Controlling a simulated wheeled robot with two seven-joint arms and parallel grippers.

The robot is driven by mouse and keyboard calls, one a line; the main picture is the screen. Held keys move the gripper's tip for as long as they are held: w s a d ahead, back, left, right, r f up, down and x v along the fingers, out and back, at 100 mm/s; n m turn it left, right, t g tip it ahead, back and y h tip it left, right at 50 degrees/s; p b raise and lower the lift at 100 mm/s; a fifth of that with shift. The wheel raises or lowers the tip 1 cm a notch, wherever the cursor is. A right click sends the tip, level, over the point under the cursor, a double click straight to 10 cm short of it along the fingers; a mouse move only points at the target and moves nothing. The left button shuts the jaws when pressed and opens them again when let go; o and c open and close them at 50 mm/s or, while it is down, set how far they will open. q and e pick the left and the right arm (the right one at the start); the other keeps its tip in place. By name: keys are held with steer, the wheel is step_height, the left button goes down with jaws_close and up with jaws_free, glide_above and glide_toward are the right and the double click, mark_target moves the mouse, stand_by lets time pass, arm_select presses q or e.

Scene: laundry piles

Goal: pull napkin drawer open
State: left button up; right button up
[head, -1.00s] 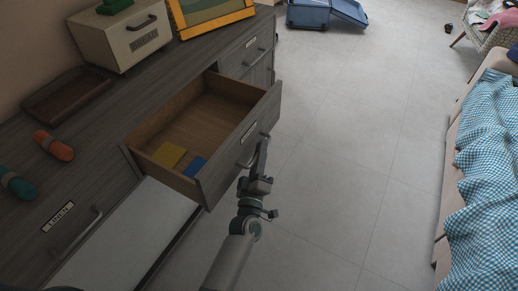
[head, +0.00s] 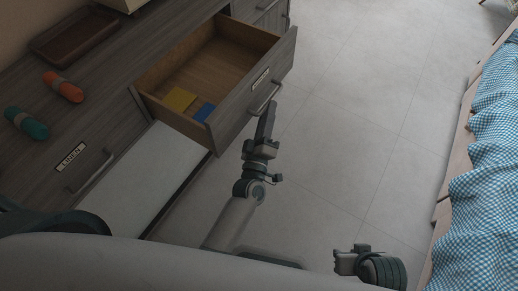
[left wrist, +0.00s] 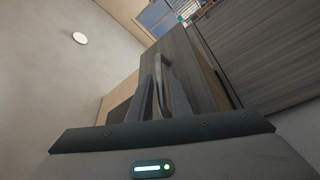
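The open drawer (head: 185,75) stands pulled well out of the dresser. Its front (head: 228,118) has a bar handle (head: 262,99) and a small label, too small to read. A yellow piece (head: 180,99) and a blue piece (head: 204,112) lie inside near the front. My left gripper (head: 270,106) is at the handle. In the left wrist view, its fingers (left wrist: 160,92) stand close together with the handle bar between them; contact is partly hidden. Part of my right arm's end (head: 352,260) shows at the lower right; its fingers cannot be made out.
A drawer labelled LINEN (head: 70,157) is at the left. An orange roll (head: 63,87), a teal roll (head: 27,123) and a brown tray (head: 75,37) lie on the dresser top. A blue checkered cloth (head: 490,160) hangs at the right. The floor (head: 360,110) between is clear.

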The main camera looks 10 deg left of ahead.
arm_select(q)
steer(key=v, duration=1.2)
steer(key=shift+s+b, duration=0.35)
steer(key=shift+s, duration=0.05)
arm_select(e)
steer(key=shift+w+a, duration=0.35)
steer(key=shift+a, duration=0.1)
arm_select(q)
steer(key=shift+f, duration=0.1)
arm_select(e)
steer(key=shift+s, duration=0.1)
